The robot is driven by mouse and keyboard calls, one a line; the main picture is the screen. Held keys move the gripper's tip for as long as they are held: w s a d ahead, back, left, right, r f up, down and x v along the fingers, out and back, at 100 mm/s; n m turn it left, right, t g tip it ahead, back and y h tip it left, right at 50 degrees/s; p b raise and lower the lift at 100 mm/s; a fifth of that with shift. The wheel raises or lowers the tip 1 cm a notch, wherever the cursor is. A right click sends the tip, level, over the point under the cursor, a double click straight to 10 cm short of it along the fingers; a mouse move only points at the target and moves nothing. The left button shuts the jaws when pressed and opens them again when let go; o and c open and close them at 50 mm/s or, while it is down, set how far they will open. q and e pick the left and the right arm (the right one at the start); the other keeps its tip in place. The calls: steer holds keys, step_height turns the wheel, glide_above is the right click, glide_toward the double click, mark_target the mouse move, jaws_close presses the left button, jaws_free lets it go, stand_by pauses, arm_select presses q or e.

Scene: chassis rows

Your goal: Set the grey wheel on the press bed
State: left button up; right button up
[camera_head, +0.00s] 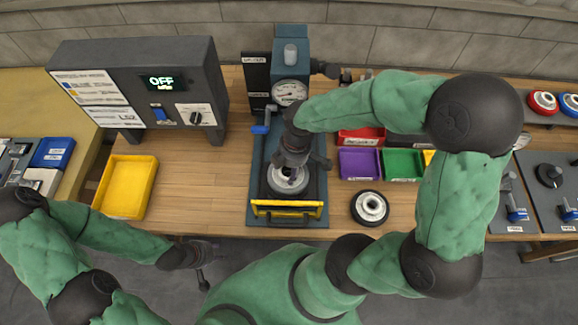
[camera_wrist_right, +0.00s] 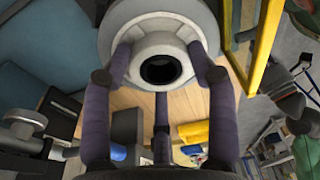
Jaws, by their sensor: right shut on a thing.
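The grey wheel (camera_head: 285,181) is under my right gripper (camera_head: 293,163), over the press bed (camera_head: 257,192) in the head view. In the right wrist view the wheel (camera_wrist_right: 160,28) fills the top, and the purple fingers of my right gripper (camera_wrist_right: 163,75) are shut around its pale hub. I cannot tell whether the wheel touches the bed. The arm and gripper hide part of both. My left gripper (camera_head: 207,266) is low at the front, off the table edge, with its fingers apart and empty.
The blue press column with gauge (camera_head: 290,93) stands behind the bed; a yellow guard bar (camera_head: 287,209) crosses its front. A black-tyred wheel (camera_head: 369,208) lies to the right. Purple (camera_head: 360,163) and green (camera_head: 403,164) bins are behind it. A yellow tray (camera_head: 126,187) and control box (camera_head: 150,85) are left.

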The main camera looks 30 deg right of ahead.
steer(key=shift+f+b, duration=0.65)
steer(key=shift+f, duration=0.45)
stand_by(1.3)
steer(key=shift+f, duration=0.25)
steer(key=o, duration=1.6)
steer(key=shift+s+d+r, duration=0.1)
steer(key=shift+d+r, duration=0.1)
steer(key=shift+r, duration=1.7)
steer(key=shift+s+d+r, duration=0.1)
steer(key=shift+d+r, duration=0.1)
steer(key=shift+r, duration=1.65)
